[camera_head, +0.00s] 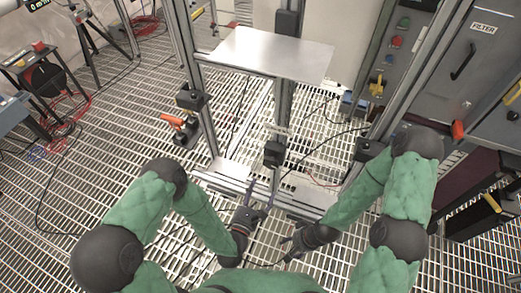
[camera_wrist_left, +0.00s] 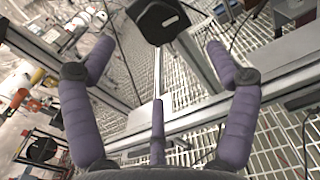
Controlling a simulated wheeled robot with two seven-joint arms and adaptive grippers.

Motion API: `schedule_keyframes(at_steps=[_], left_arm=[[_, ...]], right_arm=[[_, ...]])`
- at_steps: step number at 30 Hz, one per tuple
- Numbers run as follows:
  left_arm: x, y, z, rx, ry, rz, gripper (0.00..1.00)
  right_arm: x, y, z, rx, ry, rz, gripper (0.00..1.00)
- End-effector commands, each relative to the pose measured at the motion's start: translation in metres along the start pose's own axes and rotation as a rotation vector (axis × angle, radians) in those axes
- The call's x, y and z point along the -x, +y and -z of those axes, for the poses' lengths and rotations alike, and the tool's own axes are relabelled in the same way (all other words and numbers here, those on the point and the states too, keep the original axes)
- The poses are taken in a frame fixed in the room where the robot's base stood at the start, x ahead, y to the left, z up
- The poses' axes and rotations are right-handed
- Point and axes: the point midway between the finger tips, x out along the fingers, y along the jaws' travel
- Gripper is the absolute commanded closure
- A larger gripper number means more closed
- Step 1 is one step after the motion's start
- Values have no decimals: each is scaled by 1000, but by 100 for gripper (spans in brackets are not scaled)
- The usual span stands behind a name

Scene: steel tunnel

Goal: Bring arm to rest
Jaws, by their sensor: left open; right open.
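My left gripper (camera_head: 262,197) is in front of the lower bar of the metal frame, near the middle of the head view. In the left wrist view its purple-grey fingers (camera_wrist_left: 158,48) stand wide apart with nothing between them. My right gripper (camera_head: 287,247) is lower and a little to the right, close to my body. It is open, small and dark, and I see nothing held in it. Both green-sleeved arms are bent with their forearms pointing inward.
A metal frame (camera_head: 204,118) stands ahead, carrying a bare metal plate (camera_head: 272,53). An orange-handled clamp (camera_head: 173,119) is at its left post. Grey cabinets (camera_head: 462,85) stand on the right. A black stand (camera_head: 38,70) is at the left. Open grating floor (camera_head: 100,150) lies at the left.

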Motion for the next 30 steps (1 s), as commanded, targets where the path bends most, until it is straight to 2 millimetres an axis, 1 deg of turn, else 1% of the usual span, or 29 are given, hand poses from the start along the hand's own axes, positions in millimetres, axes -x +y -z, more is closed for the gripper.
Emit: schedule_keyframes(at_steps=[7, 11, 15, 20, 24, 26, 30], left_arm=[[-1, 0, 1, -15, 9, 2, 13], [-6, 3, 9, -132, 74, 25, 13], [-13, 8, 29, -386, 209, 101, 13], [-10, 13, 54, -703, 357, 260, 13], [2, 16, 73, -957, 449, 445, 13], [9, 17, 80, -1057, 475, 536, 13], [31, 18, 93, -1269, 497, 771, 13]], right_arm=[[1, 0, 0, 0, 0, 0, 39], [5, -2, 0, 0, 0, 0, 39], [12, -4, 0, 0, 0, 0, 39], [21, -7, -1, 0, 0, 0, 39], [28, -10, -1, 0, 0, 0, 39], [31, -11, -1, 0, 0, 0, 39], [38, -14, -2, 0, 0, 0, 39]])
